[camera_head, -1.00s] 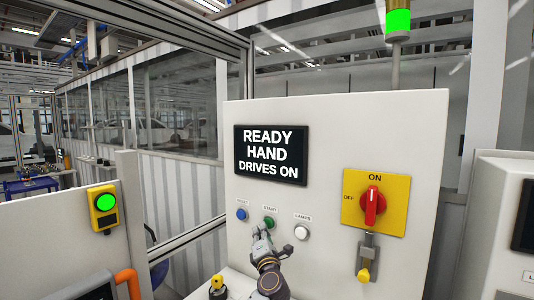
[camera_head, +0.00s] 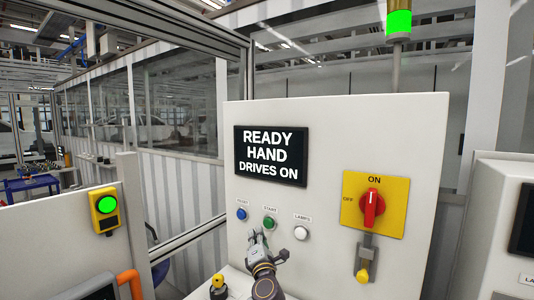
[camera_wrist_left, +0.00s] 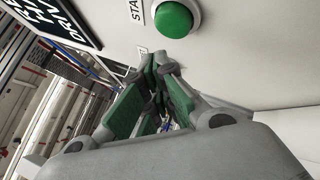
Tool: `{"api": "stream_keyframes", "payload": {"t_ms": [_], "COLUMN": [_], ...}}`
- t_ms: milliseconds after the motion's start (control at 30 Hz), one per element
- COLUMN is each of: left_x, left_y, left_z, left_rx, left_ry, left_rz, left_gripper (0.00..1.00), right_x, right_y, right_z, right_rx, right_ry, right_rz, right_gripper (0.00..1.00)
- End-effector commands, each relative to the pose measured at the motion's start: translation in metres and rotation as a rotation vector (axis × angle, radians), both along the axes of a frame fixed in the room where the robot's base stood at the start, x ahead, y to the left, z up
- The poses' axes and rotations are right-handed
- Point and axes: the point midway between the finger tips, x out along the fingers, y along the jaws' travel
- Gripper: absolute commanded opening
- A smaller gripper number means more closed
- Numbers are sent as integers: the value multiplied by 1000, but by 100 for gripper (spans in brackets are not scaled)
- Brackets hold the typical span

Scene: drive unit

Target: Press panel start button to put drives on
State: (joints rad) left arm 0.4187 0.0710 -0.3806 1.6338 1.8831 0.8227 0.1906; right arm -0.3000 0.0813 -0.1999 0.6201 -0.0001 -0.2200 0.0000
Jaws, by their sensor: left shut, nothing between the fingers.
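The green START button (camera_head: 270,223) sits on the white panel (camera_head: 330,130), between a blue button (camera_head: 242,214) and a white LAMPS button (camera_head: 301,232). In the left wrist view the green button (camera_wrist_left: 174,19) shows above my fingertips, with clear space between. My left gripper (camera_head: 256,238) is shut and empty, just below and left of the button in the head view; it also shows in the left wrist view (camera_wrist_left: 158,66). The panel display (camera_head: 271,155) reads READY HAND DRIVES ON. My right gripper is not in view.
A red rotary switch (camera_head: 372,208) on a yellow plate points to ON. A padlock-like yellow part (camera_head: 363,274) hangs below it. A yellow box with a lit green button (camera_head: 105,205) is at the left. The stack light (camera_head: 398,20) glows green.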

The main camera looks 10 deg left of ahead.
Motion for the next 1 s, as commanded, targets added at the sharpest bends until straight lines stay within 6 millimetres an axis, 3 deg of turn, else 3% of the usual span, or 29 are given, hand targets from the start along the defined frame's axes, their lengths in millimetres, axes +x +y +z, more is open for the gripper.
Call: {"api": "stream_keyframes", "payload": {"t_ms": [700,1000], "left_x": [-40,-43], "left_y": [15,16], "left_z": [1,1], "left_rx": [0,1], "left_ry": [2,0], "left_rz": [1,0], "left_gripper": [0,0], "right_x": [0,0], "right_y": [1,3], "right_z": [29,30], "right_rx": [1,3], "right_ry": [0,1], "right_rz": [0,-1], "right_gripper": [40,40]}}
